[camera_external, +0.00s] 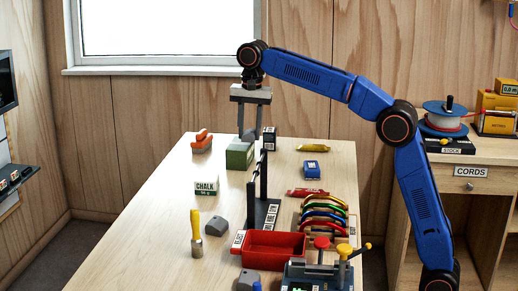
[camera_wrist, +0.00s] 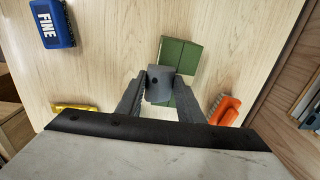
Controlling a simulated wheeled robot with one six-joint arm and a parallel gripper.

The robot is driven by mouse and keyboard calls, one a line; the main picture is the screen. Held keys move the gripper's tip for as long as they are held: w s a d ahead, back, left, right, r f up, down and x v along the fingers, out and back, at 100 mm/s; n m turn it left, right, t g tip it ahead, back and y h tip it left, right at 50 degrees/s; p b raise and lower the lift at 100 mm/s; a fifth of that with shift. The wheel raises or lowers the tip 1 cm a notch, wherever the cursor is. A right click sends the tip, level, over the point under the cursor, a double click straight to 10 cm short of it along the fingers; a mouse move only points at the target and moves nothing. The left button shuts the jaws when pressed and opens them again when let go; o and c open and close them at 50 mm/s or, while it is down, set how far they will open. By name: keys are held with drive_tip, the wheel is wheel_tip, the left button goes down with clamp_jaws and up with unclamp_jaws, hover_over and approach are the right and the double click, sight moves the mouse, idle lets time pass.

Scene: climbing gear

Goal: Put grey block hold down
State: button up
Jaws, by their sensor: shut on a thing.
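My gripper (camera_external: 250,134) is above the far part of the table (camera_external: 150,215), fingers pointing down. In the wrist view its two fingers (camera_wrist: 159,90) are shut on the grey block hold (camera_wrist: 159,84), a small grey piece with a dark hole. In the external view the held piece is hard to tell from the grey fingers. A green block (camera_external: 240,154) is just below the gripper and also shows behind the hold in the wrist view (camera_wrist: 180,54). I cannot tell whether hold and block touch.
A black upright stand (camera_external: 264,185) is close on the right, with a dark box (camera_external: 269,138) behind it. An orange brush (camera_external: 201,141) lies left. A chalk box (camera_external: 206,187), red tray (camera_external: 270,248) and rack of coloured rings (camera_external: 325,218) stand nearer. The left table side is mostly clear.

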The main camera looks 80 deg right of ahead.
sight(251, 131)
drive_tip(key=shift+f, duration=0.6)
drive_tip(key=shift+f, duration=0.15)
drive_tip(key=o, duration=1.1)
drive_tip(key=shift+c, duration=0.2)
wheel_tip(251, 131, up, 8)
drive_tip(key=shift+s+f, duration=0.15)
drive_tip(key=shift+f, duration=0.1)
drive_tip(key=shift+r, duration=0.15)
drive_tip(key=shift+s, duration=0.1)
